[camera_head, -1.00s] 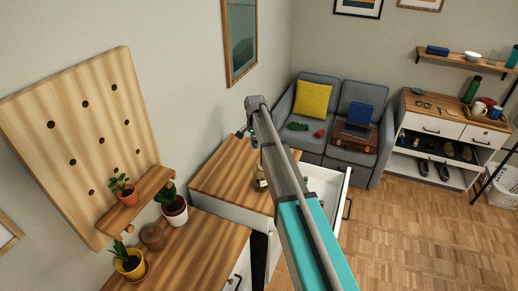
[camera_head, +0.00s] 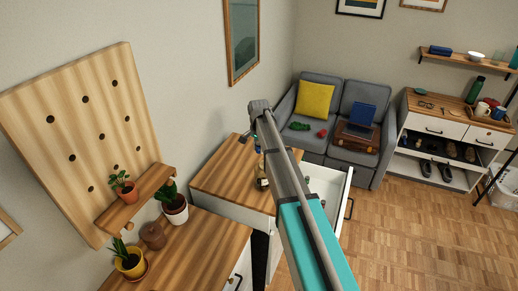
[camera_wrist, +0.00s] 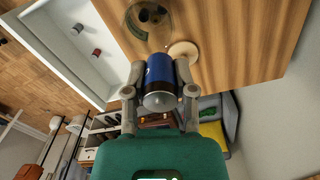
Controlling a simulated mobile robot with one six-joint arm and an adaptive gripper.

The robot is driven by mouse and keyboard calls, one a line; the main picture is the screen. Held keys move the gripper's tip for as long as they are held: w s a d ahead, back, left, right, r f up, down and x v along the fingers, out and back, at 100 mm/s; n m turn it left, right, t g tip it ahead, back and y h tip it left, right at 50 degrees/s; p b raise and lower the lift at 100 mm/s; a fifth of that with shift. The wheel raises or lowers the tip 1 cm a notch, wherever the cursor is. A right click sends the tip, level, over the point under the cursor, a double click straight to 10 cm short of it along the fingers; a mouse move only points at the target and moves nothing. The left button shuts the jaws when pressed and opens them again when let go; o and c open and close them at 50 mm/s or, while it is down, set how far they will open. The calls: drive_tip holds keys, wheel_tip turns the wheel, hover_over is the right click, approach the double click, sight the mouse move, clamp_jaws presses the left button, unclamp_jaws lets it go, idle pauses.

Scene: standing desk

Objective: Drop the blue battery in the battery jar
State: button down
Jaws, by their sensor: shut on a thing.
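My gripper (camera_wrist: 160,91) is shut on the blue battery (camera_wrist: 158,70), one finger on each side of it, in the wrist view. The battery has a blue body and a silver-grey end facing the camera. The glass battery jar (camera_wrist: 148,18) stands on the wooden desk top just beyond the battery, with dark items inside; the frame's top edge cuts it. A round pale wooden disc (camera_wrist: 184,51), perhaps its lid, lies beside it. In the head view the jar (camera_head: 262,183) stands near the desk's front edge, partly hidden by my arm. My gripper (camera_head: 256,145) is small there, above the desk.
An open white drawer (camera_head: 326,185) sticks out beside the desk top (camera_head: 222,169); the wrist view shows small red and grey items (camera_wrist: 96,53) in it. Potted plants (camera_head: 173,209) stand on the nearer cabinet. A grey sofa (camera_head: 338,110) is behind.

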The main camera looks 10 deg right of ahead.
drive_tip(key=shift+f, duration=0.15)
wheel_tip(320, 180, down, 7)
drive_tip(key=b, duration=0.7)
idle(0.3)
idle(0.4)
drive_tip(key=shift+c, duration=1.8)
unclamp_jaws()
drive_tip(key=s+n, duration=1)
drive_tip(key=s, duration=2.1)
drive_tip(key=shift+s, duration=0.3)
drive_tip(key=shift+a, duration=0.1)
